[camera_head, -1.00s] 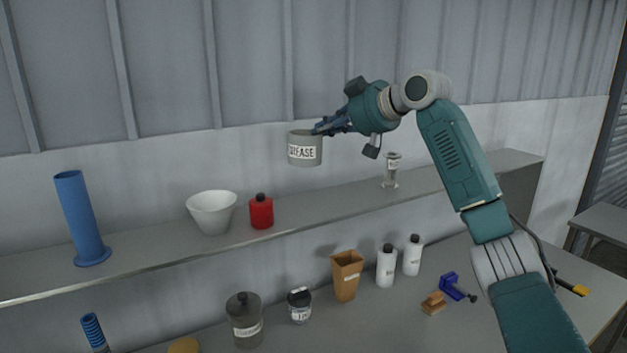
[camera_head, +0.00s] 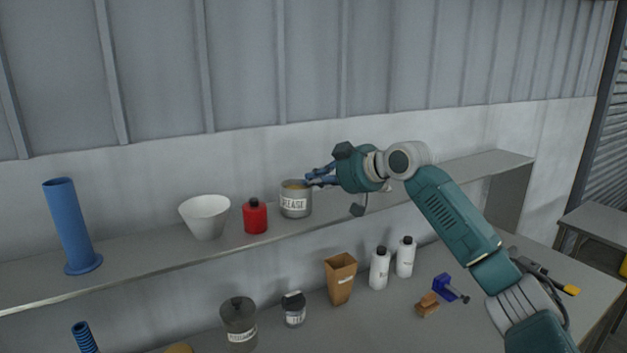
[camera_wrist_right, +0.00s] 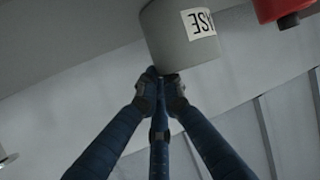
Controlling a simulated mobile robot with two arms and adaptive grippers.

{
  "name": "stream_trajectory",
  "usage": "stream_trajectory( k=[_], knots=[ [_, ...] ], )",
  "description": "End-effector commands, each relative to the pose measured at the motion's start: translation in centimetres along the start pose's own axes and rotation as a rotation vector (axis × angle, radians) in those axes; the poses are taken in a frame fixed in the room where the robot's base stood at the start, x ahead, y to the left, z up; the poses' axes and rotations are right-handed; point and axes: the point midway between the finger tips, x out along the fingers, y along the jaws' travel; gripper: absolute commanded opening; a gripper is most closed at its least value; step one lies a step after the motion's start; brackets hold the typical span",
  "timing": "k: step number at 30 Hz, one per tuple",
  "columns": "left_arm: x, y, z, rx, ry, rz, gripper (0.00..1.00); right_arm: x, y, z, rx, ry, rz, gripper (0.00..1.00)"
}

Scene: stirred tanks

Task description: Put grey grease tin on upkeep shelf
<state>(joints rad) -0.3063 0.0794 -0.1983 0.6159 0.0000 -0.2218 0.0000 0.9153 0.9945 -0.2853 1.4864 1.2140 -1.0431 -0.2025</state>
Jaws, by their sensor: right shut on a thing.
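The grey grease tin (camera_head: 296,207), with a white label, is upright at the upkeep shelf (camera_head: 340,213), just right of a red bottle. I cannot tell whether its base touches the shelf. My right gripper (camera_head: 308,181) is shut on the tin's right rim. In the right wrist view the tin (camera_wrist_right: 175,38) sits at the fingertips of my right gripper (camera_wrist_right: 160,82), and its label shows upside down. The left gripper is not in view.
The red bottle (camera_head: 255,217) stands close left of the tin, then a white bowl (camera_head: 206,218) and a blue cylinder (camera_head: 70,225). The shelf right of the tin is partly behind my arm. Below, the bench holds jars, white bottles (camera_head: 380,268) and a brown container (camera_head: 340,279).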

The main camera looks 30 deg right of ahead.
Motion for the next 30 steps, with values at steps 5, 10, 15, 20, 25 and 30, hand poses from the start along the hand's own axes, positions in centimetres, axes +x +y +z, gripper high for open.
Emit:
stream_trajectory(
  k=[5, 10, 15, 20, 25, 30],
  knots=[
    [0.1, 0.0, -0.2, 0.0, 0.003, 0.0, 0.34, 0.1, 0.0, 0.2, 0.0, -0.001, 0.0, 0.16],
    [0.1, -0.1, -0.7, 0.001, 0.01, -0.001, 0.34, 0.1, 0.0, 0.3, 0.0, -0.002, 0.0, 0.26],
    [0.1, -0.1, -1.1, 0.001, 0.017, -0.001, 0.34, 0.1, 0.0, 0.2, 0.0, -0.001, 0.0, 0.26],
    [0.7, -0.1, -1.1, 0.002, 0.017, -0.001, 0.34, -1.0, 0.1, 0.2, -0.002, 0.001, 0.003, 0.26],
    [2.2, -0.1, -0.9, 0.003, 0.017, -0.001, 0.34, -4.3, 0.1, 0.4, -0.002, 0.0, 0.004, 0.26],
    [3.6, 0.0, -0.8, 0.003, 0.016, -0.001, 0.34, -8.0, 0.1, 0.4, -0.002, 0.0, 0.004, 0.26]
  ],
)
